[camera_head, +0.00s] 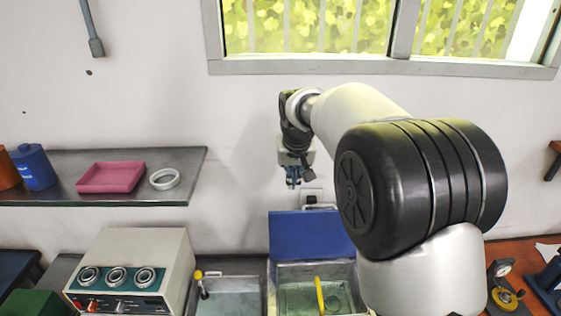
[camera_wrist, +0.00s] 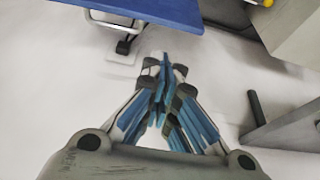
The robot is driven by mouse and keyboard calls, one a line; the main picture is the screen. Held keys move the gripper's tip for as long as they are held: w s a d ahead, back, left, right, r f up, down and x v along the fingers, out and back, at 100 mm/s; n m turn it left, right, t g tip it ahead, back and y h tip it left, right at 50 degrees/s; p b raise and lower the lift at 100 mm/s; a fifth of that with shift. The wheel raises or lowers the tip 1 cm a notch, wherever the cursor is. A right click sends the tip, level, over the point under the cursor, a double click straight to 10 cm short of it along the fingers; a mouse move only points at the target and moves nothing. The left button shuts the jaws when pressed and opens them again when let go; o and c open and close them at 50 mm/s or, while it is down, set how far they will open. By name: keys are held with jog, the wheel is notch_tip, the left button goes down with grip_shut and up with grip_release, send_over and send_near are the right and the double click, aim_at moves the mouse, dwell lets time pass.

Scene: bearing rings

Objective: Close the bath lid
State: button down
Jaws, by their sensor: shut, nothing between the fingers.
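The bath lid (camera_head: 310,234) is a blue panel standing raised at the back edge of the bath (camera_head: 288,291), so the bath is open. A yellow-handled tool (camera_head: 319,294) and a round shape show inside the bath. In the wrist view the blue lid (camera_wrist: 160,10) crosses the top left, with a pale bar handle beside it. My gripper (camera_head: 293,183) is above the lid, near the wall, pointing down and apart from the lid. Its blue-padded fingers (camera_wrist: 165,88) are closed together with nothing between them. My arm hides the right part of the lid and bath.
A wall shelf (camera_head: 120,190) at left holds a pink tray (camera_head: 111,177), a white ring (camera_head: 164,179) and a blue bottle (camera_head: 33,167). A control box (camera_head: 134,271) with several dials stands left of a second basin (camera_head: 229,295). A wall socket (camera_head: 312,197) is behind the lid.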

jog(key=w+a+f+p, duration=0.2)
jog(key=w, duration=0.3)
notch_tip(320, 180, down, 9)
jog(key=shift+s+d+p, duration=0.2)
jog(key=shift+s+p, duration=0.1)
jog(key=shift+p, duration=0.15)
jog(key=shift+s, duration=0.1)
jog(key=shift+f+b, duration=0.15)
jog(key=shift+b, duration=0.2)
